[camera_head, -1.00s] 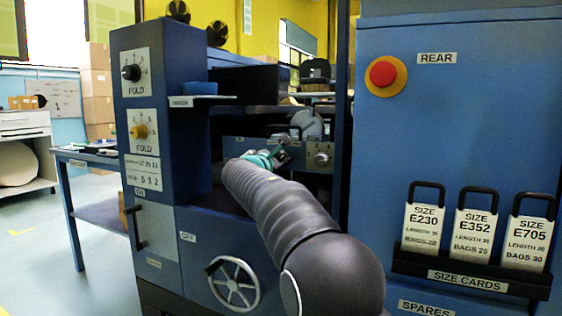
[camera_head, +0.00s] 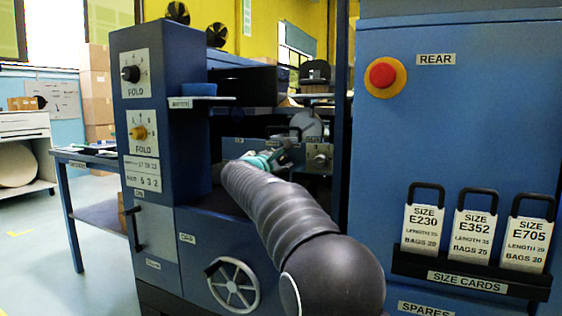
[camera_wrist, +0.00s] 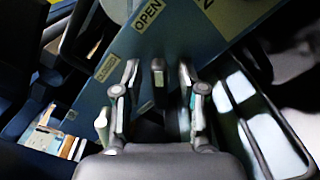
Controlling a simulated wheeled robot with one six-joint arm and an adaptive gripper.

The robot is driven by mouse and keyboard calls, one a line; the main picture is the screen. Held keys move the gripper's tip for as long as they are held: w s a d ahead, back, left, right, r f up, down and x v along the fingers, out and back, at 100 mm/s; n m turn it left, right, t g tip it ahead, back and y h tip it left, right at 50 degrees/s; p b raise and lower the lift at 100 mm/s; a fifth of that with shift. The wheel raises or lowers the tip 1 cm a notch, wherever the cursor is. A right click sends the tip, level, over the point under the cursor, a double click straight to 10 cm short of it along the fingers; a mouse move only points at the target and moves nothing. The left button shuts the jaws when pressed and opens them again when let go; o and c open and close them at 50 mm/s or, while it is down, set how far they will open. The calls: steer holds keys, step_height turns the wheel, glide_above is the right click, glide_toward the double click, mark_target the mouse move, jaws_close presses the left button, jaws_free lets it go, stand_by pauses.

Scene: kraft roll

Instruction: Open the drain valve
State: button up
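In the wrist view a blue-grey panel (camera_wrist: 180,38) carries an OPEN label (camera_wrist: 149,14) and a CLOSED label (camera_wrist: 107,67). A short grey post, apparently the drain valve's handle (camera_wrist: 158,73), stands out from this panel. My gripper (camera_wrist: 158,78) has its two fingers apart, one on each side of the post, with visible gaps; I cannot see it touching either finger. In the head view my gripper (camera_head: 266,158) reaches into the machine's bay below the shelf. My arm and the dim light hide the valve there.
A blue cabinet wall (camera_head: 460,130) with a red button (camera_head: 383,74) and size cards (camera_head: 420,226) stands right of my arm. The machine's left column (camera_head: 150,190) bounds the bay. A dark tray (camera_wrist: 262,130) with pale blocks lies right in the wrist view.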

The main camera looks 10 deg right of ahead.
steer(key=v, duration=1.2)
